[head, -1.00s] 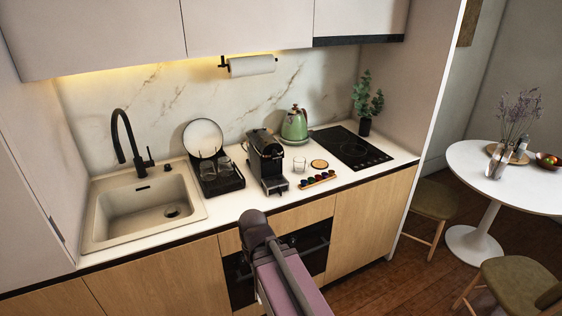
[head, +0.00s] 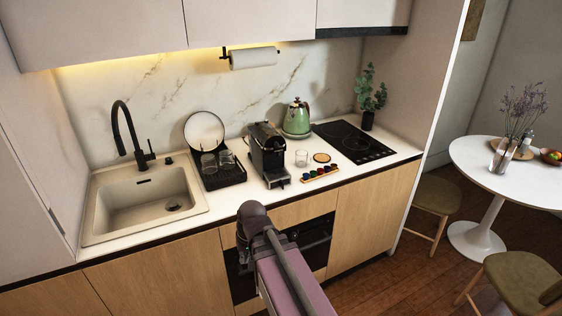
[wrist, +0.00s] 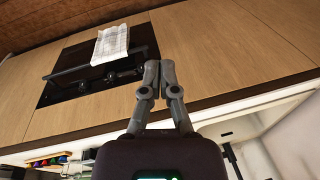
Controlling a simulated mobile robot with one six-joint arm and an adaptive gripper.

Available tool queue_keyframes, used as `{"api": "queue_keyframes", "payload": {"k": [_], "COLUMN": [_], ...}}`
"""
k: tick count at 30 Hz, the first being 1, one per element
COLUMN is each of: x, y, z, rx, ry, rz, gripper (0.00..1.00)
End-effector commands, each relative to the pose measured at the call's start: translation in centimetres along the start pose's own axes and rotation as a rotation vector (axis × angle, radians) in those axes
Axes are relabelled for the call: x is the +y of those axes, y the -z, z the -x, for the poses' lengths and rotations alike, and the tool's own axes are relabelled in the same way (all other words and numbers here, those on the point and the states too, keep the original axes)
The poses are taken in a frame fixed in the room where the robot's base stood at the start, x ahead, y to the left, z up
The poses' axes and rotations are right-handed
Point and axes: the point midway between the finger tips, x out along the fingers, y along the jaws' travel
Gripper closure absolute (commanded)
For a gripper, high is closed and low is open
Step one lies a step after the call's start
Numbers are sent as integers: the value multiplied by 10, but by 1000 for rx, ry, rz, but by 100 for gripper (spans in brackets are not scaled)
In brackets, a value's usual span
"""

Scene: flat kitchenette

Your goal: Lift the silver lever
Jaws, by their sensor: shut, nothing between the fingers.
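A black and silver coffee machine (head: 267,153) stands upright on the counter, between the dish rack and the kettle. A separate silver lever cannot be made out on it at this size. My gripper (wrist: 160,64) shows in the wrist view with its two grey fingers together, shut and empty. The fingers are in front of the wooden cabinet fronts, apart from the coffee machine. In the head view my arm's end is in front of the counter, below the machine, and the fingers cannot be made out there.
A row of pods (head: 320,173), a glass (head: 301,158) and a green kettle (head: 297,118) stand right of the machine. A dish rack (head: 222,176) and sink (head: 145,205) are left. A towel (wrist: 111,44) hangs on the oven below the counter.

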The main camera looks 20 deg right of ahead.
Motion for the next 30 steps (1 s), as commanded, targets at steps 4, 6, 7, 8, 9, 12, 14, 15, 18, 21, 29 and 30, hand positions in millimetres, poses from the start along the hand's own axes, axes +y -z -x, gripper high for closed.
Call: {"api": "queue_keyframes", "payload": {"k": [4, 6, 7, 8, 9, 12, 14, 15, 18, 21, 29, 30], "x": [-9, -14, -16, -17, -18, -20, -18, -17, -9, 4, 60, 72], "y": [33, 51, 59, 67, 77, 104, 121, 131, 158, 184, 245, 253], "z": [-23, -28, -30, -32, -33, -33, -32, -30, -25, -18, 2, 5], "rx": [73, 111, 125, 140, 160, 202, 224, 237, 265, 285, 292, 286], "ry": [168, 262, 303, 345, 403, 545, 633, 690, 838, 987, 1385, 1448], "rz": [-132, -210, -244, -280, -330, -455, -532, -584, -717, -853, -1212, -1267], "gripper": [100, 100, 100, 100, 100, 100, 100, 100, 100, 100, 100, 100]}}
